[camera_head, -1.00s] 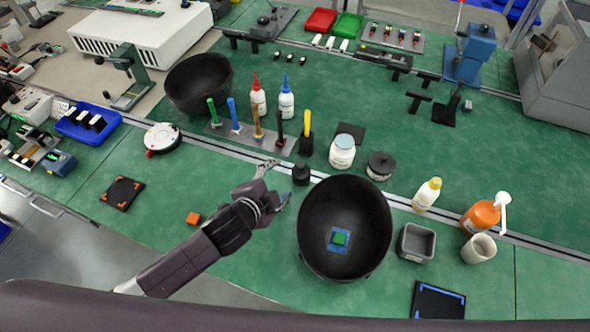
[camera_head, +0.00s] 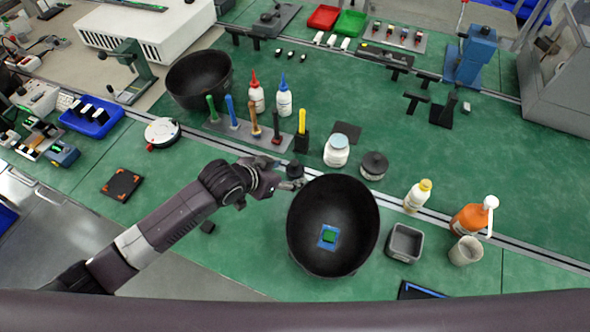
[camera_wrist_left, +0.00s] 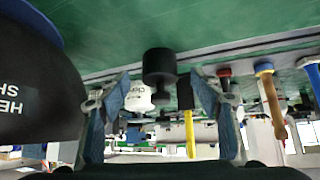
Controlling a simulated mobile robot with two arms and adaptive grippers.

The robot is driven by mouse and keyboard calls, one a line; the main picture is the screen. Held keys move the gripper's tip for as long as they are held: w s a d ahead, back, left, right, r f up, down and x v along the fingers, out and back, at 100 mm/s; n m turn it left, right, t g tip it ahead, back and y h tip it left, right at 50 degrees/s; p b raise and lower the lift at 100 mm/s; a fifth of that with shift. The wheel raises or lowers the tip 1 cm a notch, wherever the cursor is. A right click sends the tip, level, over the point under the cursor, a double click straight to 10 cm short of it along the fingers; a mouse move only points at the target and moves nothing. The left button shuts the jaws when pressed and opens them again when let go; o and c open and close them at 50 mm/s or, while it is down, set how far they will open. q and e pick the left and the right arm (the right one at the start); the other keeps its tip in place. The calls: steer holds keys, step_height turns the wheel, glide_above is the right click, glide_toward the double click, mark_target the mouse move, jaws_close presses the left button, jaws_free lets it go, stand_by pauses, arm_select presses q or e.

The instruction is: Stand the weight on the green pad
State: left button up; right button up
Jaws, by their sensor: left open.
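The small black weight (camera_head: 295,170) stands upright on the green bench, left of the large black bowl. In the left wrist view, which is upside down, the weight (camera_wrist_left: 160,66) appears between my left gripper's fingertips (camera_wrist_left: 160,92) with a gap on each side. My left gripper (camera_head: 288,184) is open beside the weight in the head view and hides part of its lower side. A small green square with a blue border (camera_head: 329,236) lies inside the bowl; I cannot tell if it is the green pad. My right gripper is not in view.
The large black bowl (camera_head: 350,200) stands close to the gripper's right. Behind the weight are a hammer rack (camera_head: 238,129), a white jar (camera_head: 337,151) and a round black object (camera_head: 374,164). A dark pad with orange corners (camera_head: 121,184) lies left on open bench.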

mark_target(293, 170)
arm_select(q)
steer(key=shift+p+x, duration=0.5)
steer(key=shift+x, duration=1.85)
steer(key=shift+w+d+r, duration=0.1)
steer(key=shift+r, duration=0.05)
jaws_close()
steer(key=shift+w+r, duration=0.1)
steer(key=shift+r, duration=0.05)
